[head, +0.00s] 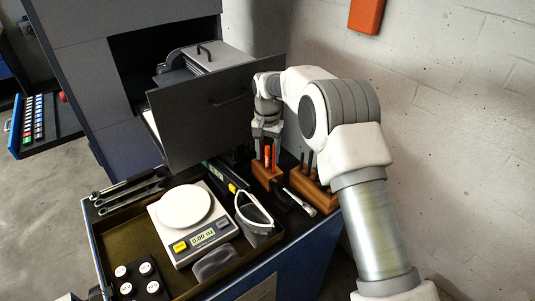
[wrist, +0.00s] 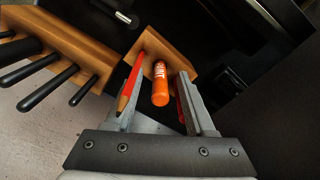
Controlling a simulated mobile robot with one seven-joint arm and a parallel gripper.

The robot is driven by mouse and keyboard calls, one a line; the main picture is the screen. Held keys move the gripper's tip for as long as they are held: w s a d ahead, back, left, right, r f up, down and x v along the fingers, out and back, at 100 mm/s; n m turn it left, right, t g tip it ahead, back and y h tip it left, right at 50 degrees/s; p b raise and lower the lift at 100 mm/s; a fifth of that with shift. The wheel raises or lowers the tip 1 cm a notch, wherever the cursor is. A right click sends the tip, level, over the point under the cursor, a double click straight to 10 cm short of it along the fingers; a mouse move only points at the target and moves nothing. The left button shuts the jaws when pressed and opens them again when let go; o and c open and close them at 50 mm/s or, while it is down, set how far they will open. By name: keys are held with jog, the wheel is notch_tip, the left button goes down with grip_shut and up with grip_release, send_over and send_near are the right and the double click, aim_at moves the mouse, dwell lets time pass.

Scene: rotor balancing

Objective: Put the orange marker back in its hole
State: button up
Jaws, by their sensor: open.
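The orange marker (head: 267,156) stands upright in a small wooden block (head: 264,174) in the head view. In the wrist view the marker (wrist: 160,86) rises from the wooden block (wrist: 152,44), with its base at the block; how deep it sits cannot be told. My gripper (head: 266,147) is above the block, pointing down. In the wrist view its two fingers stand apart, one on each side of the marker, with gaps visible. A red pencil (wrist: 130,84) stands by the left finger. Another red item (wrist: 180,104) is partly hidden by the right finger.
A second wooden block (head: 311,187) with dark-handled tools stands close to the right. A grey drawer front (head: 205,115) is close on the left. A brush (head: 299,202) lies in front of the blocks.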

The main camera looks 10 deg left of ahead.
notch_tip(320, 180, up, 18)
jog(key=shift+f, duration=0.25)
dwell(0.6)
